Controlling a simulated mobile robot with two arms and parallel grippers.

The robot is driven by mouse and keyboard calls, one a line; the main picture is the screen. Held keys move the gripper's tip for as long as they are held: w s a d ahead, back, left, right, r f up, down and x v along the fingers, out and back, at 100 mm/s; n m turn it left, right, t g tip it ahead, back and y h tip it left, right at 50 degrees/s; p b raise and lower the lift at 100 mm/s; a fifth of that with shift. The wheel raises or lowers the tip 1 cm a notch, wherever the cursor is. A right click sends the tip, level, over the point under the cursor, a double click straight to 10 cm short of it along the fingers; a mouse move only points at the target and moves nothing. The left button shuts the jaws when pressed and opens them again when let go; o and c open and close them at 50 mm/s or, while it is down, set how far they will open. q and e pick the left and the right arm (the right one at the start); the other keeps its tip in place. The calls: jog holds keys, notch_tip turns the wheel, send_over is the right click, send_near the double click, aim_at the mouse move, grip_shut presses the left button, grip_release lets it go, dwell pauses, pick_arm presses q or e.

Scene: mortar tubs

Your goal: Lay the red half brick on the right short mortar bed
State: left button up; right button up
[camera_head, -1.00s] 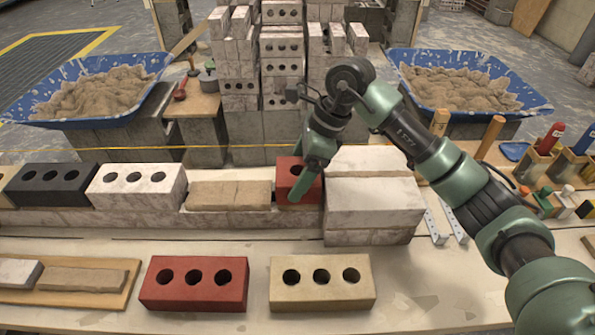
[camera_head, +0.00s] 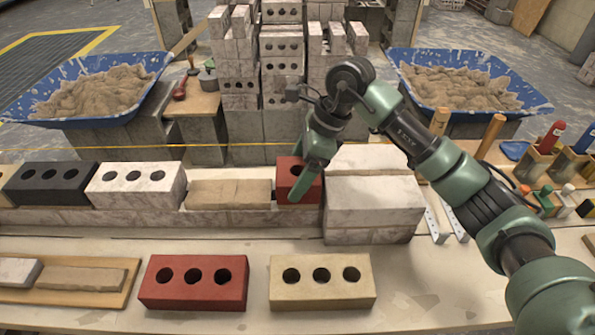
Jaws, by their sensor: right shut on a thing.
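The red half brick (camera_head: 287,181) is at the right end of the wall course, between a long tan mortar bed (camera_head: 229,194) and the white block stack (camera_head: 374,199). My left gripper is not in view.
A white brick (camera_head: 137,186) and a black brick (camera_head: 50,184) sit left along the wall. A full red brick (camera_head: 194,283) and a cream brick (camera_head: 322,282) lie on the front table. Blue mortar tubs (camera_head: 95,70) stand behind.

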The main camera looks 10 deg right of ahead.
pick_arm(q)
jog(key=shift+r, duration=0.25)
pick_arm(e)
jog(key=o, duration=2)
jog(key=shift+c, duration=0.2)
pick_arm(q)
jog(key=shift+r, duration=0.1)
